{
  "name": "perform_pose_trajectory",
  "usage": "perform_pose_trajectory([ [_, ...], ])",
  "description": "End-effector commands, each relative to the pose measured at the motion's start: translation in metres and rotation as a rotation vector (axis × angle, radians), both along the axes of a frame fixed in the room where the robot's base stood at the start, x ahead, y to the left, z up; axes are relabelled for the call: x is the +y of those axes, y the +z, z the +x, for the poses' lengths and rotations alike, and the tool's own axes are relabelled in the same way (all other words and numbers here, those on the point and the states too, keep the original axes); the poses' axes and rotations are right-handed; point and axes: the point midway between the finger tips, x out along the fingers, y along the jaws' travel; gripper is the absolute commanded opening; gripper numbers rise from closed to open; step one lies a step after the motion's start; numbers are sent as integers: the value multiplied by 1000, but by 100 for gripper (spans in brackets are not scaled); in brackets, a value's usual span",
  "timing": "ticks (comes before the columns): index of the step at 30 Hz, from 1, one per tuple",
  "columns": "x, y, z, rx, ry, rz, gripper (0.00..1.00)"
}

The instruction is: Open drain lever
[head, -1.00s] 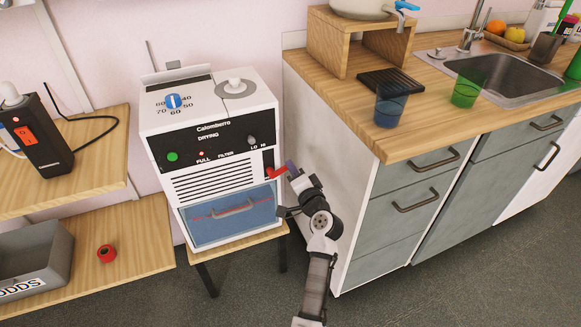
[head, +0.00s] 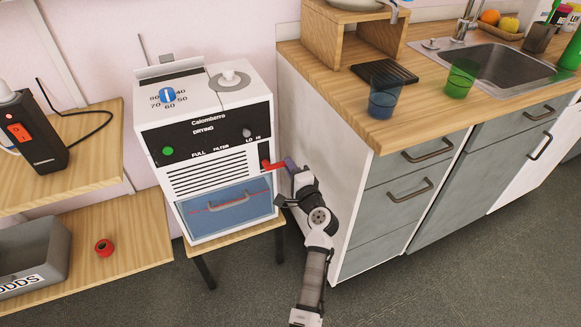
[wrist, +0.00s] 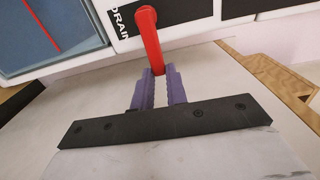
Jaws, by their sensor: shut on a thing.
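The red drain lever (head: 274,166) sits at the right end of the front of a white drying machine (head: 208,150). It sticks out to the right, close to level in the head view. In the wrist view the lever (wrist: 149,42) runs from the black DRAIN label down to my purple fingertips. My gripper (head: 290,164) is beside the machine's right front edge. Its fingers (wrist: 159,82) are shut on the lever's free end, with a narrow gap between them farther back.
The counter cabinet (head: 335,150) stands close on the right of my arm. Blue (head: 386,97) and green (head: 461,78) cups stand on the counter. A low wooden shelf (head: 120,245) is at the left.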

Motion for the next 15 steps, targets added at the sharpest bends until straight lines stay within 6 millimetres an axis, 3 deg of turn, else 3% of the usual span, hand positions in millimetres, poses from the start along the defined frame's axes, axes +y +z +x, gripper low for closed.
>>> perform_pose_trajectory([
  [7, 0, -2, -1, 3, 1, 1, 0],
  [8, 0, -2, -1, 3, 1, 1, 18],
  [9, 0, -2, -1, 3, 1, 1, 24],
  [12, 0, -1, 0, 2, 1, 0, 36],
  [15, 0, -1, 0, 2, 0, 0, 36],
])
